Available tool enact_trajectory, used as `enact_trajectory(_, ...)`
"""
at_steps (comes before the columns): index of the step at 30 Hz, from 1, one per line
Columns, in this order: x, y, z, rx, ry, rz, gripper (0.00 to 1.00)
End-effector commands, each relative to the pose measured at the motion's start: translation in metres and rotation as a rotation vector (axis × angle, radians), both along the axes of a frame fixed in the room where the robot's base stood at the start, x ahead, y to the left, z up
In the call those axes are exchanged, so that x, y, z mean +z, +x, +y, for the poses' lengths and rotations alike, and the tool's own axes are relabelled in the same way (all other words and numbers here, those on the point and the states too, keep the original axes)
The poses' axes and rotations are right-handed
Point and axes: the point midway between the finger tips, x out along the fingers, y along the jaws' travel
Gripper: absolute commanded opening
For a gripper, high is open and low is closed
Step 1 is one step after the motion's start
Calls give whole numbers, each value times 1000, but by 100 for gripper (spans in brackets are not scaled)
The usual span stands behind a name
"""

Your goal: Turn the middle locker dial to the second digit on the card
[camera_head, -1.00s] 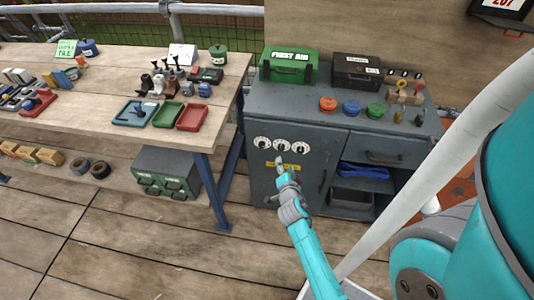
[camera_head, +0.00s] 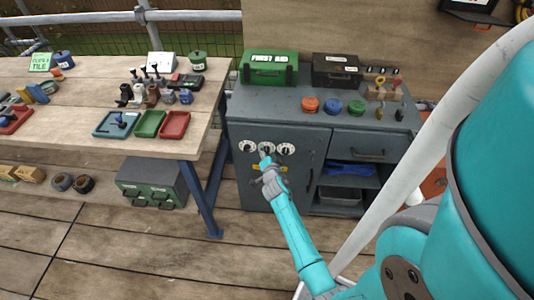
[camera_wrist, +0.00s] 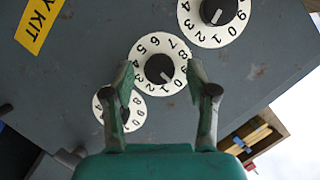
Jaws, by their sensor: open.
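The grey locker (camera_head: 262,190) has a row of three white dials with black knobs. The middle dial (camera_head: 266,148) is just above my gripper (camera_head: 265,158) in the head view. In the wrist view, the middle dial (camera_wrist: 159,69) lies between the tips of my open gripper (camera_wrist: 162,78). I cannot tell whether the fingers touch its knob. The other dials show at upper right (camera_wrist: 214,14) and lower left (camera_wrist: 120,108); the latter is partly behind a finger.
A yellow label (camera_head: 268,168) sits below the dials, partly hidden by my gripper. The locker top holds a green first aid box (camera_head: 270,68), a dark box (camera_head: 336,70) and coloured round buttons. A wooden workbench (camera_head: 90,80) with trays and tools stands left.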

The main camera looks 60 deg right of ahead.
Motion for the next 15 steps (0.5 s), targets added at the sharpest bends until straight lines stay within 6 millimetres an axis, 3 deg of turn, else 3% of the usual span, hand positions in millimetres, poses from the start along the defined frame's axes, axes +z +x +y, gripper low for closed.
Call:
enact_trajectory(6, 0, 0, 0, 0, 0, 0, 55)
enact_trajectory(12, 0, 0, 0, -1, 0, 1, 5)
enact_trajectory(13, 0, 0, 0, -1, 0, 1, 0)
enact_trajectory(15, 0, 0, 0, -1, 0, 1, 0)
